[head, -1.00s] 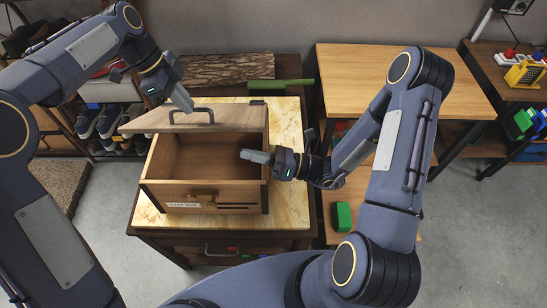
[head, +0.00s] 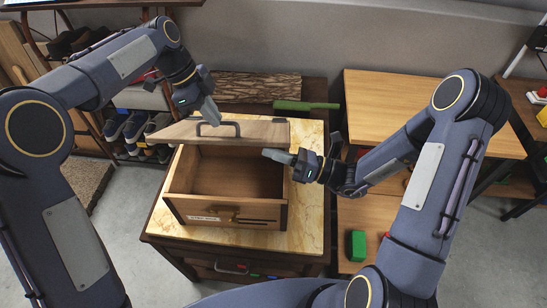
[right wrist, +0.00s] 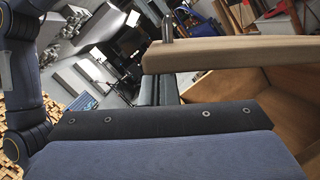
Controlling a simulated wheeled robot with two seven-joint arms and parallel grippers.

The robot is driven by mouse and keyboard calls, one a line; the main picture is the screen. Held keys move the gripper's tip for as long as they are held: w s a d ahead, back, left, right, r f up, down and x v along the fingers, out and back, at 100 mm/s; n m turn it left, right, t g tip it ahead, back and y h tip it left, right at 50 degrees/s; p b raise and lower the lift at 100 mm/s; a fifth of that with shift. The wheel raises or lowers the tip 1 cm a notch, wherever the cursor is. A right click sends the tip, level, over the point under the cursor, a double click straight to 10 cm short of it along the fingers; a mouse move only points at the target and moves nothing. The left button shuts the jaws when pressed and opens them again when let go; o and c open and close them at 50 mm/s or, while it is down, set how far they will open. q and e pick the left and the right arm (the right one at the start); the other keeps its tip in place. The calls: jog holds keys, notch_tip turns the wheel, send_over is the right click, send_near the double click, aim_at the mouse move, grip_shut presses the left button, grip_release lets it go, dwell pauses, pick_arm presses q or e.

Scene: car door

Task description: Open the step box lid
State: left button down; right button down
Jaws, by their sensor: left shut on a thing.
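The wooden step box (head: 190,218) stands on the marble-topped table, front label facing me. Its lid (head: 265,131) is raised at the back and tilted, so the empty-looking interior shows. My left gripper (head: 215,120) is shut on the dark lid handle (head: 233,123). My right gripper (head: 268,154) hangs over the right part of the opening, in front of the lid; whether its jaws are open is unclear. In the right wrist view the lid edge (right wrist: 240,52) passes above the box interior (right wrist: 235,100), and a handle post (right wrist: 168,27) stands on it.
A log (head: 250,87) and a green-handled item (head: 305,105) lie behind the box. A wooden table (head: 400,105) stands to the right, with a green block (head: 356,245) on a lower surface. Shoes (head: 125,130) sit on a rack at left. Marble (head: 307,220) right of the box is bare.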

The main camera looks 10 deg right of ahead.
pick_arm(q)
jog(key=c, duration=1.9)
grip_release()
jog(key=shift+s+a+f, duration=0.15)
jog(key=shift+f, duration=0.3)
pick_arm(e)
jog(key=shift+a+r, duration=0.1)
jog(key=shift+r, duration=0.25)
pick_arm(q)
jog(key=o, duration=0.4)
jog(key=shift+a, duration=0.1)
pick_arm(e)
jog(key=shift+w+a, duration=0.1)
pick_arm(q)
jog(key=shift+r, duration=0.15)
pick_arm(e)
jog(key=shift+f, duration=0.1)
